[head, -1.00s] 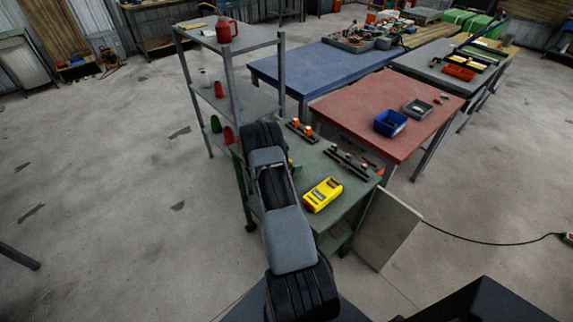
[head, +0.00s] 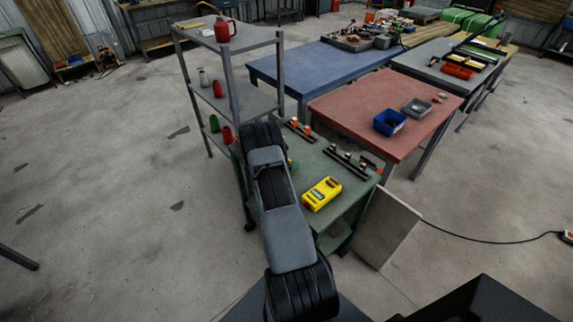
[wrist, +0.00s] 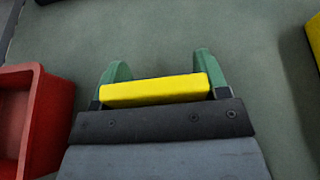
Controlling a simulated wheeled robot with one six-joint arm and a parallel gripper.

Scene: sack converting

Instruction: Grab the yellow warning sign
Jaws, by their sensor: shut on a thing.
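The yellow warning sign (wrist: 155,91) shows in the wrist view as a yellow bar between the two green fingers of my gripper (wrist: 157,78). The fingers are shut on it, one at each end. It is over or on the green surface (wrist: 240,40); I cannot tell whether it touches it. In the head view my arm hides most of the gripper and the sign, above the green cart top (head: 312,165).
A yellow device (head: 322,193) lies on the cart, right of my arm. Dark rails (head: 347,163) lie behind it. A red container (wrist: 35,120) is close left of my gripper. A grey shelf unit (head: 232,45) stands left; a red-topped table (head: 350,100) stands right.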

